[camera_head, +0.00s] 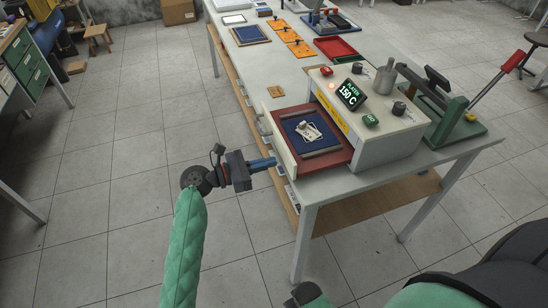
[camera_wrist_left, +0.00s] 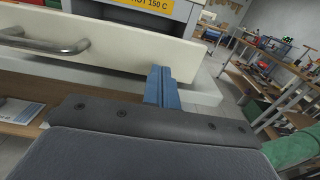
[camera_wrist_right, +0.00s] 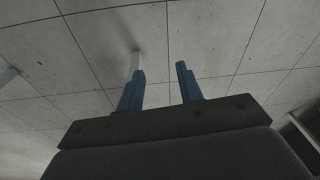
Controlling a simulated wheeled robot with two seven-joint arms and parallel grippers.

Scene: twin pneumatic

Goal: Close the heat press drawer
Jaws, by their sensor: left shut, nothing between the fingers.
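The heat press (camera_head: 372,138) is a cream box on the white table, with a display reading 150 C. Its drawer (camera_head: 337,162) is pulled out to the left, a red tray with a dark blue pad and a small pale item on it. The cream drawer front (camera_head: 276,146) also shows in the left wrist view (camera_wrist_left: 120,42), with a metal handle (camera_wrist_left: 45,44). My left gripper (camera_head: 268,163) is shut and empty. Its blue fingertips (camera_wrist_left: 162,78) are at the front's lower edge, right of the handle; contact cannot be told. My right gripper (camera_wrist_right: 160,80) is open and empty over the floor.
A green lever press (camera_head: 455,125) with a red-handled arm stands right of the heat press. A red tray (camera_head: 336,48), orange plates (camera_head: 291,42) and a blue pad (camera_head: 250,34) lie farther back on the table.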

